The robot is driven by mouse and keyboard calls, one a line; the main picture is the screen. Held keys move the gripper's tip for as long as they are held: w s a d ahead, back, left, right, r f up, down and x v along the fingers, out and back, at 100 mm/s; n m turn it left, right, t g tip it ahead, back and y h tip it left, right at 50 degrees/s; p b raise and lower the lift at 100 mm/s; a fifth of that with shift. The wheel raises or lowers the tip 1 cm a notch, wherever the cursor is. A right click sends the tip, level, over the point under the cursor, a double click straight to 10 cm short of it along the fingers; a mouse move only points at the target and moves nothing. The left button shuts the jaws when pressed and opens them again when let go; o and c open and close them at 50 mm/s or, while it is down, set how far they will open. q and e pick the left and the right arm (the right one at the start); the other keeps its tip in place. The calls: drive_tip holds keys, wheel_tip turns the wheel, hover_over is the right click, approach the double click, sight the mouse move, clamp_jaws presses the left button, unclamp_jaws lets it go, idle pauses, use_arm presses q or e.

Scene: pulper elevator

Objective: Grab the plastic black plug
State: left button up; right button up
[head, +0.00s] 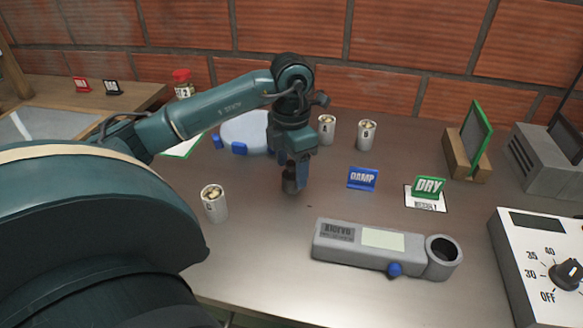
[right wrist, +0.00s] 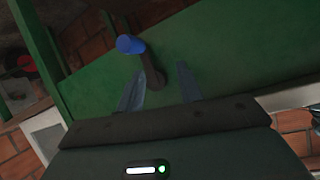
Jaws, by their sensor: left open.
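My left gripper (head: 292,184) points straight down, low over the table, left of the blue DAMP sign. It is open. A small dark grey, rounded piece (head: 289,184) shows at its fingertips and may be the black plug; I cannot tell whether the fingers touch it. A grey meter (head: 345,257) with an open round cup (head: 443,250) at its right end and a blue knob lies right of the gripper. In the right wrist view, my right gripper (right wrist: 160,88) has its two fingers apart, below a dark lever with a blue tip (right wrist: 131,45).
A sample tin (head: 214,204) stands left of my left gripper, and two more tins (head: 327,129) stand behind it. A DAMP sign (head: 362,179), a DRY sign (head: 429,188) and a white dial box (head: 540,270) are to the right. A green panel (right wrist: 215,45) fills the right wrist view.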

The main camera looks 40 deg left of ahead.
use_arm(q)
drive_tip(key=c, duration=1.1)
drive_tip(key=shift+o, duration=0.2)
drive_tip(key=shift+r, duration=0.15)
